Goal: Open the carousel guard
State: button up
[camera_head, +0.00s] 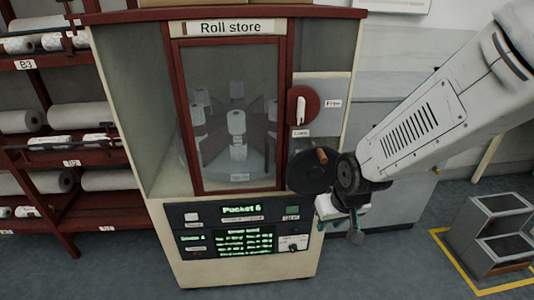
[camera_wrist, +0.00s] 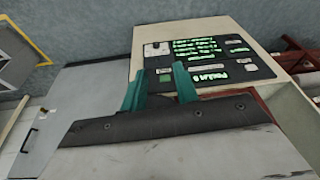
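The roll store cabinet (camera_head: 165,235) stands in the middle of the head view. Its carousel guard (camera_head: 187,120), a dark red framed clear panel, looks shut. White rolls (camera_head: 237,122) show behind it. Right of the guard is a red disc with a white handle (camera_head: 300,110), pointing down toward a label that seems to read "Lock"; "Free" is at its right. Below is a black crank wheel (camera_head: 306,180) with a brown knob. My gripper (camera_head: 354,233) is low, right of the control panel. In the wrist view its teal fingers (camera_wrist: 158,75) are apart, with nothing between them.
The control panel (camera_head: 185,215) reads "Pocket 6"; it also shows in the wrist view (camera_wrist: 160,62). A red shelf rack with rolls (camera_head: 66,165) stands at left. A grey counter (camera_head: 395,90) is behind my arm.

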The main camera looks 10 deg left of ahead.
jog(key=w+a+f+t+y, duration=0.1)
jog(key=w+a+f+t, duration=0.2)
jog(key=w+a+f, duration=0.3)
jog(key=t+y, duration=0.6)
jog(key=t, duration=0.4)
send_near(268, 154)
jog(key=x, duration=0.3)
jog(key=shift+n, duration=0.4)
jog(key=x, duration=0.7)
jog(key=shift+w+a, duration=0.2)
jog(key=shift+w, duration=0.05)
grip_shut()
